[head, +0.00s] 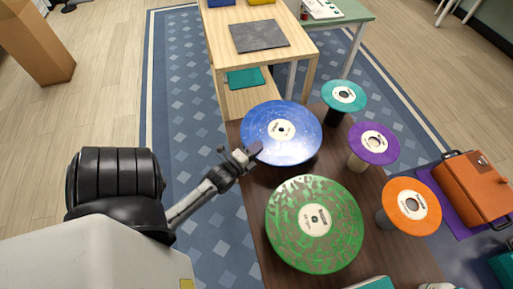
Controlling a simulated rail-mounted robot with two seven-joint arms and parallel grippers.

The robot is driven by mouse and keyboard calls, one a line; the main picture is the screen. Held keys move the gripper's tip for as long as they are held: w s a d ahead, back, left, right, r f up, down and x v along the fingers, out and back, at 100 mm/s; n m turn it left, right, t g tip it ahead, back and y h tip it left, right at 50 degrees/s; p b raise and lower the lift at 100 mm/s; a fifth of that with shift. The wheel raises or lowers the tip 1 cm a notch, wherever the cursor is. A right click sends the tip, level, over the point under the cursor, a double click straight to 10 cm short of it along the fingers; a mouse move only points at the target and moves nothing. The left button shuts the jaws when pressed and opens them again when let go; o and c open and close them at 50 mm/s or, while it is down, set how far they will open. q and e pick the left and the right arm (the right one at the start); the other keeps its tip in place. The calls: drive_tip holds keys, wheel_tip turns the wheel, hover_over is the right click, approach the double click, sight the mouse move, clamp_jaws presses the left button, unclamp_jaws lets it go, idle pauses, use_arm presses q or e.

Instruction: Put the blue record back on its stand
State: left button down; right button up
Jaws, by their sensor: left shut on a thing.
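The blue record (297,147), with a white label, lies nearly flat above the far left part of the brown table (253,215). My left gripper (253,150) is shut on the left edge of the blue record. I cannot tell how high the record is above the table, or whether a stand is under it; no empty stand shows. My right gripper is not in view.
A green speckled record (287,237) lies nearer. Teal (344,88), purple (380,152) and orange (425,220) discs sit on posts at the right. A wooden table (293,55) with a grey slab stands behind. An orange case (470,185) is at far right.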

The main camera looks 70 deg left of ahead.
use_arm(q)
drive_tip(key=shift+f, duration=0.2)
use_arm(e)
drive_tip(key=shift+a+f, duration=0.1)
use_arm(q)
drive_tip(key=shift+f, duration=0.25)
idle(0.4)
drive_tip(key=c, duration=1.7)
unclamp_jaws()
drive_tip(key=o, duration=0.5)
drive_tip(key=shift+s, duration=0.1)
